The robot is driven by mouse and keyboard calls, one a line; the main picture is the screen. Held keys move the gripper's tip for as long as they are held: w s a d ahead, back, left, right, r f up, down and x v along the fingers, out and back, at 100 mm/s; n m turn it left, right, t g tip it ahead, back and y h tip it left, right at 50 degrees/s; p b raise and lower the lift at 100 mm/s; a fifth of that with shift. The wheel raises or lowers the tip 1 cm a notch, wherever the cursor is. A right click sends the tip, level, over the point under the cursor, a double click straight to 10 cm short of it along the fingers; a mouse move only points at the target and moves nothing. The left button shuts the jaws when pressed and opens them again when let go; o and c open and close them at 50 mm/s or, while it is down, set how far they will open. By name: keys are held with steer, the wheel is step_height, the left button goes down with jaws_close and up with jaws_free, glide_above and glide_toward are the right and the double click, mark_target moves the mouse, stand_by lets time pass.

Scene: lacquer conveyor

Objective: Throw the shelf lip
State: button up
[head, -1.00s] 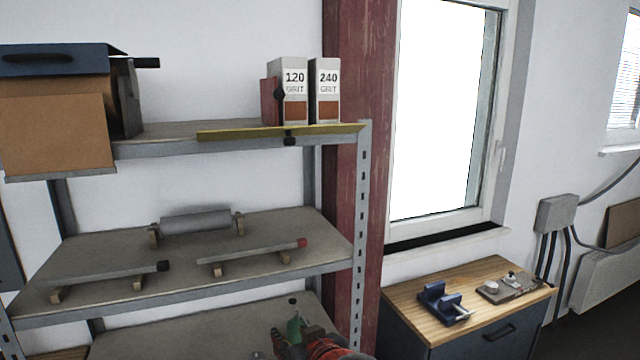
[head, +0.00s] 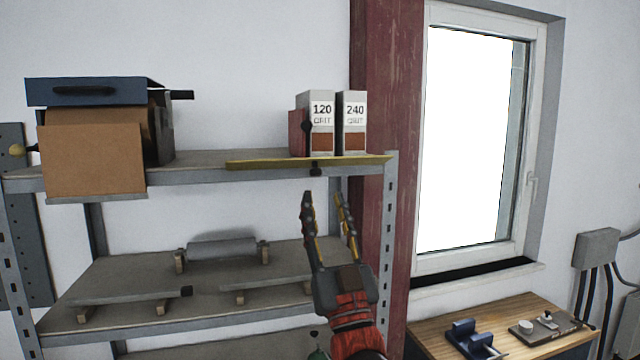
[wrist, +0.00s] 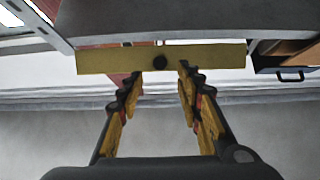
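The shelf lip is a yellow strip (head: 260,164) along the front edge of the top shelf, in front of the grit boxes. A small black knob (head: 316,169) sits at its middle, on the front. In the wrist view the yellow lip (wrist: 110,60) spans the upper middle, with the black knob (wrist: 160,63) between my fingertips in the picture. My gripper (head: 323,195) is open and empty, fingers pointing up, just below the lip and knob. I see no contact between the fingers and the knob.
Behind the lip stand a 120 grit box (head: 321,125), a 240 grit box (head: 354,125) and a red block (head: 297,133). A cardboard box (head: 92,152) overhangs the shelf at left. A steel post (head: 390,230) stands right of my gripper. The middle shelf (head: 215,285) holds rollers and bars.

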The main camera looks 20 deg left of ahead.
mark_target(317, 175)
steer(key=x, duration=0.5)
steer(key=shift+w+a+r, duration=0.15)
steer(key=shift+w+r, duration=0.1)
steer(key=shift+c, duration=1.4)
jaws_close()
